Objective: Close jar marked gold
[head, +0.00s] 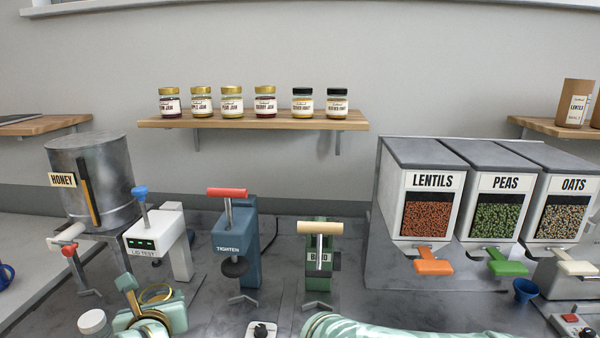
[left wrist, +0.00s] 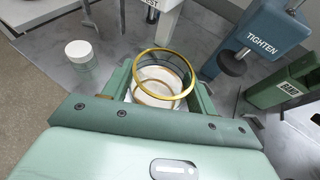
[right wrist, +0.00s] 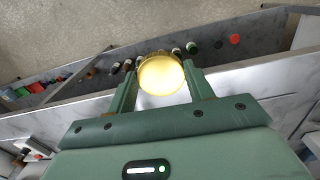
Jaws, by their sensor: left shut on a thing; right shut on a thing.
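My left gripper (head: 154,300) is shut on an open glass jar with a gold ring, seen low at the left in the head view. In the left wrist view the gold-ringed jar (left wrist: 163,68) sits between the fingers, with a pale inside and no lid on top. My right gripper (right wrist: 160,82) is shut on a round gold lid (right wrist: 161,76), held between its fingertips in the right wrist view. In the head view only a pale green part of my right arm shows at the bottom; its gripper and the lid cannot be made out there.
A small white-topped jar (head: 92,321) stands left of my left gripper. Behind are the lid test device (head: 155,232), the blue tighten press (head: 234,250) and a green press (head: 320,262). Dispensers (head: 432,215) stand right; closed jars line the wall shelf (head: 250,122).

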